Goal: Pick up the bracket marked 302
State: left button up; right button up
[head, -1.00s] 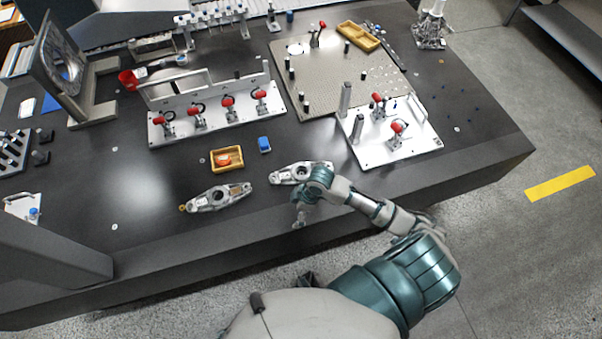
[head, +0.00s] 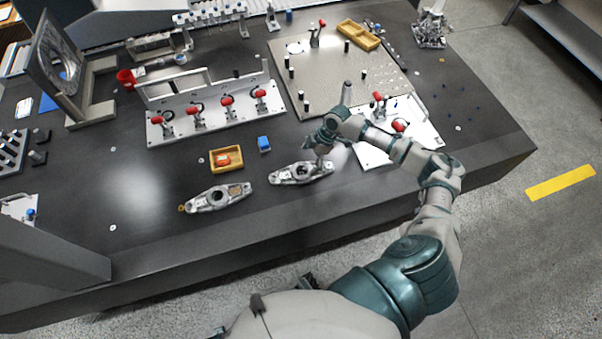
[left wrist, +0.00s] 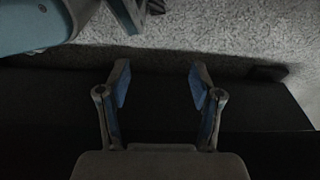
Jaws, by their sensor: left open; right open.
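Two similar grey metal brackets lie flat on the dark table near its front edge. The left bracket (head: 217,198) has a brown patch at its right end and an orange tag at its left end. The right bracket (head: 300,173) lies below my right gripper (head: 320,161). No number is legible on either. My right gripper is open and hangs over the right end of the right bracket; I cannot tell whether it touches. My left gripper (left wrist: 160,85) is open and empty in the left wrist view, with dark surface and speckled floor behind it.
A yellow tray (head: 227,158) with a red item and a blue block (head: 264,143) lie behind the brackets. A white fixture plate with red clamps (head: 215,118) stands further back. Another clamp plate (head: 420,135) is partly behind my right arm. The table front between left bracket and edge is clear.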

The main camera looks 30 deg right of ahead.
aim_at(302, 174)
jog(key=shift+x, duration=1.15)
jog(key=x, duration=0.4)
jog(key=shift+s+a+f+b, duration=0.1)
jog(key=shift+f+b, duration=0.15)
jog(key=shift+b, duration=0.05)
jog(key=shift+a+f, duration=0.15)
jog(key=shift+f, duration=0.05)
jog(key=c, duration=1.5)
jog(key=shift+c, duration=0.7)
pick_arm(q)
jog(key=shift+w+r, duration=0.4)
jog(key=shift+r, duration=0.3)
pick_arm(e)
jog(key=shift+r, duration=0.1)
pick_arm(q)
jog(key=shift+w+d, duration=0.1)
